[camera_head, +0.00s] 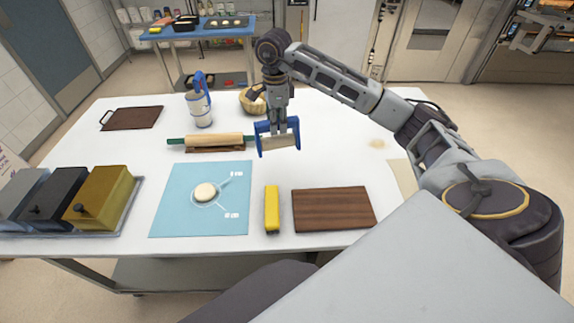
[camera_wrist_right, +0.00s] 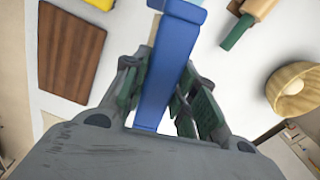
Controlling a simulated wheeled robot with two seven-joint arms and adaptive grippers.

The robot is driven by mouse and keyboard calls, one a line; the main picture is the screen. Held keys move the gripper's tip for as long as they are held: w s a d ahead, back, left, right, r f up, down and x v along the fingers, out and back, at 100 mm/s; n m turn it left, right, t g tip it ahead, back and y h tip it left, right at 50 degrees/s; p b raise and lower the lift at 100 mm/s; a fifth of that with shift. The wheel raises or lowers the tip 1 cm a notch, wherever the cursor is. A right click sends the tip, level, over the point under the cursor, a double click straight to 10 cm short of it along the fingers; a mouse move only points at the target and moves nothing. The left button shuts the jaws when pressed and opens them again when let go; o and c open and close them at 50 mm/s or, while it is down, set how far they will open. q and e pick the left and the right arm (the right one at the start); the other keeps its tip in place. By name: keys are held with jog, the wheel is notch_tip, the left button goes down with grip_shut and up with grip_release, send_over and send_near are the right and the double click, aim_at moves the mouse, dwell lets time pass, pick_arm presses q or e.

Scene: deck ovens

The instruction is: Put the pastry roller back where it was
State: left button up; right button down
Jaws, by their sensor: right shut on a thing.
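The pastry roller (camera_head: 278,142), a pale roller in a blue frame, hangs from my right gripper (camera_head: 279,122) above the white table. In the head view the roller is right of the green-handled rolling pin (camera_head: 214,139), which lies on a wooden rest. I cannot tell the exact height of the roller over the table. My left gripper is not in view.
A blue mat (camera_head: 170,215) with dough (camera_head: 205,191), a yellow scraper (camera_head: 272,208) and a brown board (camera_head: 333,208) lie in front. A blue-and-white container (camera_head: 199,105) and a bowl (camera_head: 253,104) stand behind; lidded boxes (camera_head: 100,195) are left.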

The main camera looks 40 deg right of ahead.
aim_at(281, 136)
jog(key=shift+s+d+n, duration=0.15)
jog(key=shift+d+n, duration=0.25)
jog(key=shift+d, duration=0.2)
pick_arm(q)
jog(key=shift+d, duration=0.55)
pick_arm(e)
jog(key=shift+a, duration=0.1)
jog(key=shift+r+n, duration=0.1)
jog(key=shift+n, duration=0.2)
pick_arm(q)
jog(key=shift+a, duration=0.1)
pick_arm(e)
jog(key=shift+n, duration=0.3)
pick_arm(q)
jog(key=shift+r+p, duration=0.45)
pick_arm(e)
jog(key=shift+f, duration=3.15)
jog(key=shift+s+f+p, duration=0.1)
jog(key=shift+f+p, duration=0.2)
jog(key=shift+f, duration=1.35)
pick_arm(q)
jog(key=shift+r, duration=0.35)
pick_arm(e)
jog(key=shift+f, duration=0.25)
